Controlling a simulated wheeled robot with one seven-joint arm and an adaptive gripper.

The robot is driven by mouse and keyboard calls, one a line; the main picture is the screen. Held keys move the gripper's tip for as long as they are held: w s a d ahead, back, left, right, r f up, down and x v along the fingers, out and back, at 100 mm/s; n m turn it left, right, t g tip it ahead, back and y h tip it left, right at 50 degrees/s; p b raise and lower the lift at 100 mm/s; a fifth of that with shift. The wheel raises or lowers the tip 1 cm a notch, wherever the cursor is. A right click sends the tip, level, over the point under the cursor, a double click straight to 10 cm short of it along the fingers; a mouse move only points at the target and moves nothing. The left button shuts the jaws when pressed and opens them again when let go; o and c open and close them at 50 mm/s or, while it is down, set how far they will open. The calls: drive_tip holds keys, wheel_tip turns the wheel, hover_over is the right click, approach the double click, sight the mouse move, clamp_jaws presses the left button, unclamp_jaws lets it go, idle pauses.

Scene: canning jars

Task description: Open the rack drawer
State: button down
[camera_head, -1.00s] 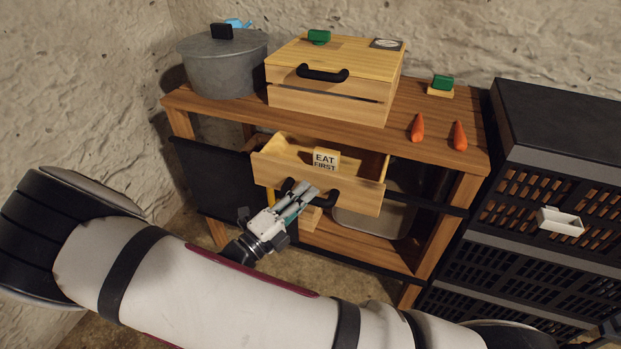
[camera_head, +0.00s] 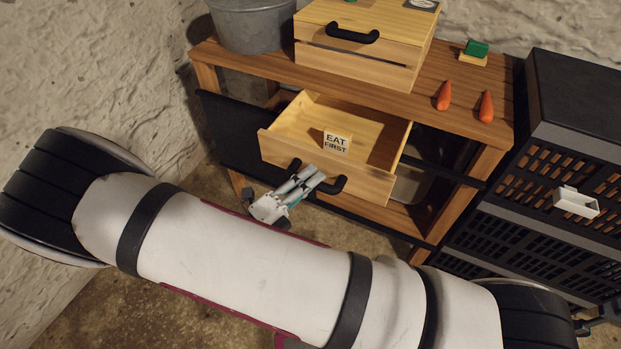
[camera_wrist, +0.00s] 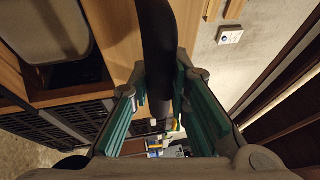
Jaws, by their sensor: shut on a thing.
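The wooden drawer (camera_head: 368,181) under the rack's top stands pulled out, with its inside visible in the head view. My gripper (camera_head: 312,174) is at the middle of the drawer front, shut on the black bar handle (camera_head: 338,187). In the wrist view the dark handle (camera_wrist: 157,45) runs between the teal finger pads of my gripper (camera_wrist: 158,82). The fingers hide the middle of the handle in the head view.
Black slatted crates (camera_head: 545,185) stand close at right. A stone wall (camera_head: 120,80) is at left.

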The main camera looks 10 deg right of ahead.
drive_tip(key=c, duration=1.5)
unclamp_jaws()
drive_tip(key=v, duration=1.2)
drive_tip(key=s+d+r+m+g+y, duration=0.3)
drive_tip(key=d+r+m+g+y, duration=0.3)
drive_tip(key=d+r+m+g, duration=0.95)
drive_tip(key=s+d+r+m+t+y, duration=0.3)
drive_tip(key=s+r+m+y, duration=0.35)
drive_tip(key=m, duration=0.65)
drive_tip(key=s+d+r+m+t+y, duration=0.3)
drive_tip(key=s+d+m+y, duration=0.1)
drive_tip(key=s+m, duration=0.75)
drive_tip(key=r+t+p, duration=0.1)
drive_tip(key=r+p, duration=0.5)
drive_tip(key=r, duration=0.1)
drive_tip(key=r+m+t+p, duration=0.1)
drive_tip(key=r+p, duration=0.6)
drive_tip(key=w+r+t+p, duration=0.1)
drive_tip(key=r+p, duration=0.6)
drive_tip(key=shift+a+r+y, duration=0.3)
drive_tip(key=shift+r+y, duration=0.05)
drive_tip(key=shift+r, duration=0.05)
